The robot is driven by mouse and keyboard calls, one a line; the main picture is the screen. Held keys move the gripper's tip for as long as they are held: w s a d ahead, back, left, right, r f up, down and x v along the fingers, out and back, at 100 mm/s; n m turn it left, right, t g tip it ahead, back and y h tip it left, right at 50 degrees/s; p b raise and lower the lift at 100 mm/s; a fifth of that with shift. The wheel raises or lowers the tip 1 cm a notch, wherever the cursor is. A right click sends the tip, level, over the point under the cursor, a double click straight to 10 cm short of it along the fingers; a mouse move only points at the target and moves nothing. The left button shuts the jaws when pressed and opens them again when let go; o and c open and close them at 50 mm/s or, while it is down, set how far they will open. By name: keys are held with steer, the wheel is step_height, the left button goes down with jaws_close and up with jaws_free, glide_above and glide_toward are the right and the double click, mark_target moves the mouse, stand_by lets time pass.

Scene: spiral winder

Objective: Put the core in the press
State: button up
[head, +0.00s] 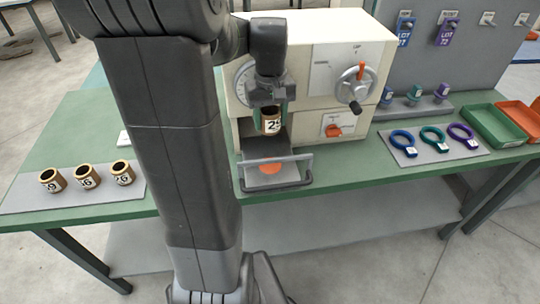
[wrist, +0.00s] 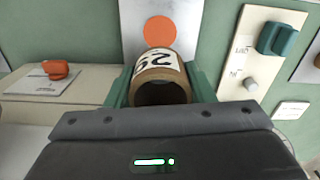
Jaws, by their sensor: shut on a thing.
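My gripper (head: 270,108) is shut on a brown cardboard core (head: 269,127) with a white number label starting with 2; the second digit is partly hidden. In the wrist view the core (wrist: 160,80) sits between the green fingers, its open end facing the camera. The cream press (head: 318,60) stands on the green table behind the core. Its low front bay has a grey plate with an orange disc (head: 271,168), behind a clear guard with a dark handle (head: 280,187). The core is held above and apart from this disc, which also shows in the wrist view (wrist: 159,31).
Three numbered cores (head: 87,178) stand on a grey mat at the left. Blue, teal and purple rings (head: 432,135) lie on a mat at the right, near a green tray (head: 495,126) and an orange tray. An orange knob (head: 333,131) and a crank (head: 357,88) are on the press front.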

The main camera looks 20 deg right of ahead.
step_height(320, 180, down, 14)
steer(key=shift+f, duration=0.1)
stand_by(0.5)
steer(key=o, duration=0.5)
steer(key=shift+f, duration=0.15)
steer(key=o, duration=0.5)
steer(key=shift+c, duration=0.2)
step_height(320, 180, up, 12)
steer(key=shift+r, duration=0.25)
